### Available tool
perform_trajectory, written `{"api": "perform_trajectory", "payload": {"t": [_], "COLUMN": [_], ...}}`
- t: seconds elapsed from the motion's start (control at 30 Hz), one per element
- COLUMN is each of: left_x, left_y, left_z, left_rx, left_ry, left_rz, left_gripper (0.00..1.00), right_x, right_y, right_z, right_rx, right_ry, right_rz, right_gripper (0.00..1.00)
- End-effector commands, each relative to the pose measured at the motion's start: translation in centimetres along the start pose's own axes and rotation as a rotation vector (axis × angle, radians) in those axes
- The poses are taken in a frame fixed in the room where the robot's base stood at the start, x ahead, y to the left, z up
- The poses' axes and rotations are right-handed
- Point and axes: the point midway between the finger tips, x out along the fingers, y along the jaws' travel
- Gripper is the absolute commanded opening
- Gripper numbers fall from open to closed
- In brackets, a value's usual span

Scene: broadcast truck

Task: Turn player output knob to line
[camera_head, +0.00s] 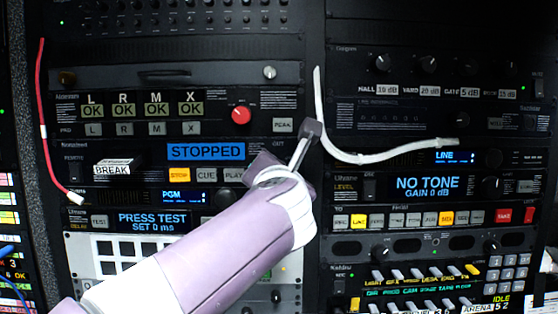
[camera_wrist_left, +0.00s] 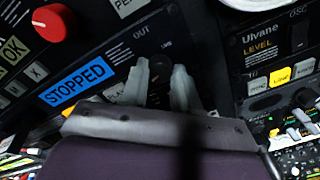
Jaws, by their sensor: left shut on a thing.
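The player panel shows a blue STOPPED display (camera_head: 206,151), which also appears in the wrist view (camera_wrist_left: 78,84). To the right of it, under the word OUT, is a small dark round output knob (camera_wrist_left: 160,66). My left gripper (camera_wrist_left: 160,78) has its two grey fingers on either side of this knob, shut on it. Faint small lettering sits beside the knob, too small to read surely. The knob's pointer cannot be made out. In the head view my left gripper (camera_head: 309,130) hides the knob. My right gripper is in neither view.
A red knob (camera_head: 241,115) and a PEAK button (camera_head: 284,125) sit above the player panel. A white cable (camera_head: 352,157) hangs close to the right of my gripper. A red cable (camera_head: 42,110) hangs at the left. A LINE display (camera_head: 456,157) belongs to another unit.

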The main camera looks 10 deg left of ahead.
Motion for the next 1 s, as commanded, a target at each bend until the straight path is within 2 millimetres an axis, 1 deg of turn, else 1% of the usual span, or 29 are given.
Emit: {"api": "perform_trajectory", "payload": {"t": [0.03,0.1,0.4,0.6,1.0], "left_x": [0.0,0.0,0.0,0.0,0.0], "left_y": [0.2,0.2,0.1,-0.1,-0.2], "left_z": [0.3,0.3,0.2,0.1,0.0], "left_rx": [0.044,0.111,0.395,0.585,0.964], "left_ry": [0.002,0.004,0.011,0.016,0.025], "left_rz": [-0.002,-0.002,-0.003,-0.005,-0.006], "left_gripper": [0.0,0.0,0.0,0.0,0.0], "right_x": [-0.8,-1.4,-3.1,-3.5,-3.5], "right_y": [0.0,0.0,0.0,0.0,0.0], "right_z": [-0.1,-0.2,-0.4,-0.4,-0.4], "right_rx": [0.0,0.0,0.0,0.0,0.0], "right_ry": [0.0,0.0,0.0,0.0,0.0], "right_rz": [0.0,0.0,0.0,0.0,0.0], "right_gripper": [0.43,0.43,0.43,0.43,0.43]}}
